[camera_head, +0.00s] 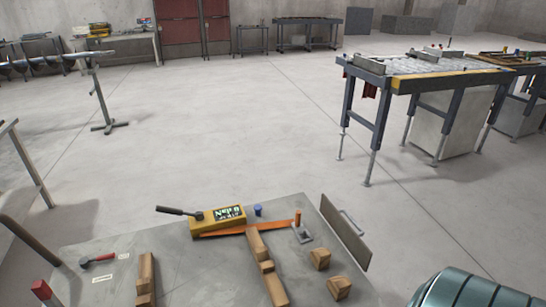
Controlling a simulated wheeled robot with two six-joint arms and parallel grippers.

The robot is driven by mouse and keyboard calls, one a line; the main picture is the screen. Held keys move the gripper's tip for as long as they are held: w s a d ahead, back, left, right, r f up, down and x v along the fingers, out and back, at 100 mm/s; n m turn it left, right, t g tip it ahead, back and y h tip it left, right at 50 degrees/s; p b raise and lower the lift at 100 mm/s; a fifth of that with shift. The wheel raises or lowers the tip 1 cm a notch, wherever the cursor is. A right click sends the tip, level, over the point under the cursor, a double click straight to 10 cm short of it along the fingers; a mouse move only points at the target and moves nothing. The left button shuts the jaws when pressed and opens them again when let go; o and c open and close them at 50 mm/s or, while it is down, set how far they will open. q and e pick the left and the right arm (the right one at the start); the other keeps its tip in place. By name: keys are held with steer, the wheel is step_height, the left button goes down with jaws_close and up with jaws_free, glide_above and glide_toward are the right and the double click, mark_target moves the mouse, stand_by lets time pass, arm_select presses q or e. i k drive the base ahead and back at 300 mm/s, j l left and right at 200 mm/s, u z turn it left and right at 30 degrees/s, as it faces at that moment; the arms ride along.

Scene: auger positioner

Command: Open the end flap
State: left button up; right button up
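A flat grey-brown panel with a bar handle (345,232) stands tilted along the right edge of the grey table (215,270) in the lower part of the head view. It looks like the end flap, though I cannot be sure. Its handle is on the side facing right. Neither of my grippers shows in this view, and nothing is touching the panel.
On the table are a yellow device with a dark lever (222,217), an orange bar (228,231), wooden blocks (265,260) and a red-headed hammer (90,260). A teal ribbed cylinder (470,292) lies at lower right. Open floor lies beyond, before a steel-legged bench (430,72).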

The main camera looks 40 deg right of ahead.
mark_target(360, 251)
steer(key=k+l, duration=0.15)
steer(key=l, duration=0.6)
steer(key=k+l+z, duration=0.1)
steer(key=l, duration=0.65)
steer(key=k+l, duration=0.1)
steer(key=l, duration=0.7)
steer(key=k+l+z, duration=0.1)
steer(key=l, duration=0.65)
